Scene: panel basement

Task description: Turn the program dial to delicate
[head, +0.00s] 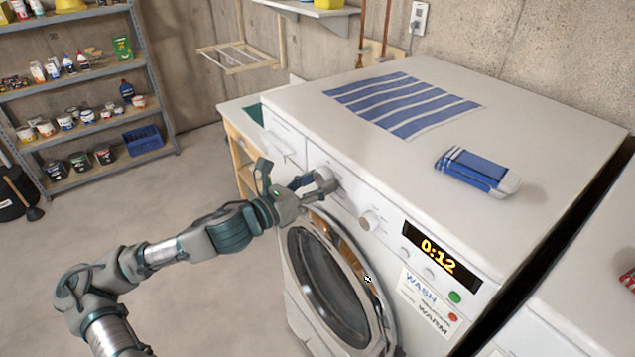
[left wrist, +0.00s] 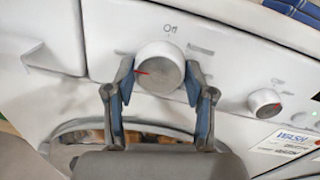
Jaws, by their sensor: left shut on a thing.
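The program dial (head: 327,178) is the large round knob on the white washer's front panel, left of a smaller knob (head: 370,220). In the left wrist view the dial (left wrist: 160,67) has a grey face with a red pointer mark toward the left, and "Off" (left wrist: 170,29) is printed above it. Other printed labels around it are too blurred to read. My left gripper (head: 314,184) is shut on the dial, one finger on each side in the left wrist view (left wrist: 160,74). My right gripper is not in view.
The round door (head: 335,285) is below. A striped cloth (head: 400,104) and a blue-and-white item (head: 477,170) lie on top. Shelves (head: 85,75) stand far left.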

